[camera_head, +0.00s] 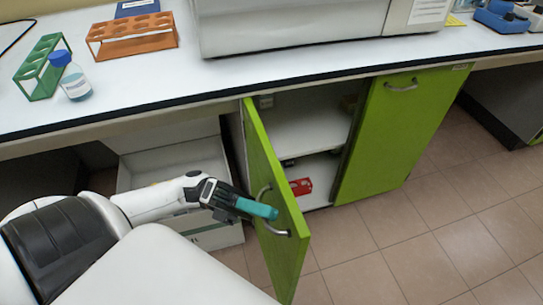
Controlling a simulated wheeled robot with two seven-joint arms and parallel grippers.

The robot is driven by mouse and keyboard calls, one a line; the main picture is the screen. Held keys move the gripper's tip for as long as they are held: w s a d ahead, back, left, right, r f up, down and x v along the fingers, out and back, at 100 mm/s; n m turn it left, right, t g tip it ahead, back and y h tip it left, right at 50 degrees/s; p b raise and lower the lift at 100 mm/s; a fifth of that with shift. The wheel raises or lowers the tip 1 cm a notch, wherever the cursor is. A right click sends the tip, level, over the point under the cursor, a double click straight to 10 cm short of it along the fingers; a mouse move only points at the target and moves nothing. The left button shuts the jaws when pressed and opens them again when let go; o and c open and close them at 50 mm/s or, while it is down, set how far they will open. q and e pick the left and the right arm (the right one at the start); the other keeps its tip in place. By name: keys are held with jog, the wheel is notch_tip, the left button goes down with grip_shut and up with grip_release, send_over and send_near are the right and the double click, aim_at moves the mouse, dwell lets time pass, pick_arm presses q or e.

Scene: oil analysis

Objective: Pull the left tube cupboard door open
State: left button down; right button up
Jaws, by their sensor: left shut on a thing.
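The left cupboard door (283,247) is green and stands swung well open, its outer face with the curved metal handle (265,222) turned to the left. My left gripper (272,212), with teal fingers, is shut on this handle. The fingers hide part of the handle. The open cupboard (303,117) shows white shelves, with a red object (301,187) on the lower one. The right door (388,135) is green and shut, with its own metal handle (401,87). My right gripper is not in view.
The white bench top (140,85) above holds a green rack (42,68), an orange rack (132,36), a blue-capped bottle (71,77) and a large white machine (290,25). A white drawer or box (180,160) stands left of the door. Tiled floor in front is clear.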

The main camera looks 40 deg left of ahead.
pick_arm(q)
jog(key=shift+a, duration=0.1)
jog(key=c, duration=1.8)
grip_release()
jog(key=shift+a, duration=0.1)
